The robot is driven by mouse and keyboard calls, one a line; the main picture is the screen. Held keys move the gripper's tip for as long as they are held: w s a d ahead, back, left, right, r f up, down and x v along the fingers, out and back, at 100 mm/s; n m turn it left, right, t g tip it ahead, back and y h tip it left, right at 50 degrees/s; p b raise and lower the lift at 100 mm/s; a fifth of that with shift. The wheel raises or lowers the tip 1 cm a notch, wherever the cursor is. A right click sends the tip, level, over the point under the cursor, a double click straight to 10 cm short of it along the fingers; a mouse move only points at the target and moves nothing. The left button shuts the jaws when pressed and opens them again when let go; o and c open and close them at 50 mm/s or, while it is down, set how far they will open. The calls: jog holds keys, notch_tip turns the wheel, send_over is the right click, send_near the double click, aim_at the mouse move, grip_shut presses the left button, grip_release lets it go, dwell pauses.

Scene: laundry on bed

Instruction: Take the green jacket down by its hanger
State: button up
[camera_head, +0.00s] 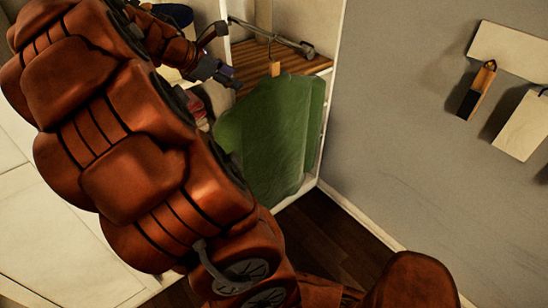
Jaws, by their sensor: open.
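The green jacket (268,135) hangs in an open wardrobe near the middle of the camera_head view. A small tan piece of its hanger (275,69) shows above the collar. A metal rail (270,35) runs across above it. My gripper (228,80) is open and empty, just left of the hanger and above the jacket's left shoulder, apart from the hanger in the picture. My red arm covers the lower left part of the jacket. How the hanger meets the rail is not clear.
A wooden shelf (308,65) lies behind the jacket. The wardrobe's white side edge (335,85) stands close on its right. Dark floor (330,235) is clear below.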

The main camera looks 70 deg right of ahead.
aim_at(272, 63)
jog(key=shift+s+d+r+n+g+h+p, duration=0.1)
jog(key=shift+s+d+n+g+h, duration=0.3)
jog(key=shift+d, duration=1.65)
jog(key=shift+s+d+f+n+g+h+p, duration=0.15)
jog(key=shift+s+d+n, duration=0.5)
jog(key=shift+d, duration=1.4)
jog(key=shift+s+d+r+n+g+h+p, duration=0.2)
jog(key=shift+d+n, duration=0.55)
jog(key=shift+d, duration=1.3)
jog(key=shift+a+f+p+x, duration=0.1)
jog(key=shift+p+x, duration=0.2)
jog(key=shift+x, duration=0.8)
jog(key=shift+a+f+p+x, duration=0.15)
jog(key=shift+p+x, duration=0.15)
jog(key=shift+x, duration=0.8)
jog(key=shift+s, duration=0.1)
jog(key=shift+c, duration=0.2)
grip_shut()
jog(key=shift+r, duration=0.1)
